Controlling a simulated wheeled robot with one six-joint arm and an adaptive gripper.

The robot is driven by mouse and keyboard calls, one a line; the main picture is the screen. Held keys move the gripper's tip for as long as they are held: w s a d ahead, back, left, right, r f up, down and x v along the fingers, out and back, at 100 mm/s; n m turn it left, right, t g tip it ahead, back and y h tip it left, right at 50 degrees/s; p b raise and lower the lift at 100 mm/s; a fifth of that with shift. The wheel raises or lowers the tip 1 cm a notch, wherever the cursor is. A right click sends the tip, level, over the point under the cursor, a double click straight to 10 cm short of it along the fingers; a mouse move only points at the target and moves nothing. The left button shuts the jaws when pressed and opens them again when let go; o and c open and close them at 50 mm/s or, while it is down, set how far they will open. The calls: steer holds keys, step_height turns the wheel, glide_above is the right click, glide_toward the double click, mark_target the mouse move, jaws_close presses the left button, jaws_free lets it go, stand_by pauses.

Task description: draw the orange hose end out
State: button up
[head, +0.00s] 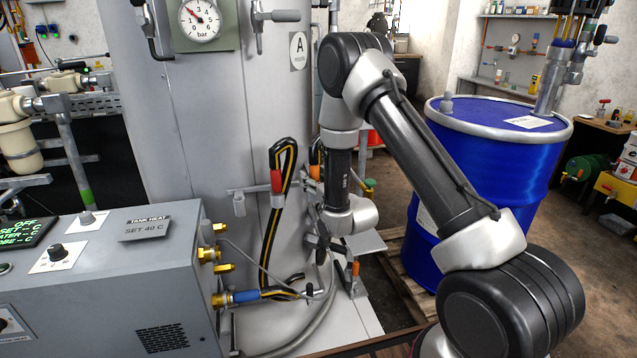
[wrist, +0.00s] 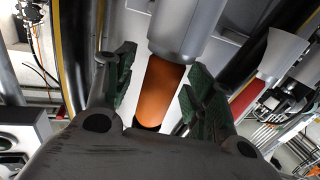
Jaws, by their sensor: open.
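The orange hose end (wrist: 163,88) shows in the wrist view as an orange sleeve. One end meets a grey metal cylinder (wrist: 187,28), and a dark part shows at the other end. My gripper (wrist: 157,78) is open, with one green-padded finger on each side of the sleeve and a visible gap on both sides. In the head view my gripper (head: 322,238) is low in front of the tank, partly hidden by my wrist. An orange piece shows beside my arm there; I cannot tell whether it is the same sleeve.
A red-sleeved hose end (head: 277,182) hangs left of my arm on the tank (head: 215,110). A blue-sleeved hose (head: 245,296) joins the grey heater box (head: 110,280). A blue drum (head: 490,160) stands to the right. Looped hoses and a bracket crowd my gripper.

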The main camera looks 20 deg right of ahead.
mark_target(317, 168)
jaws_close()
steer(key=shift+r, duration=2.1)
steer(key=shift+r, duration=0.1)
steer(key=shift+r, duration=2)
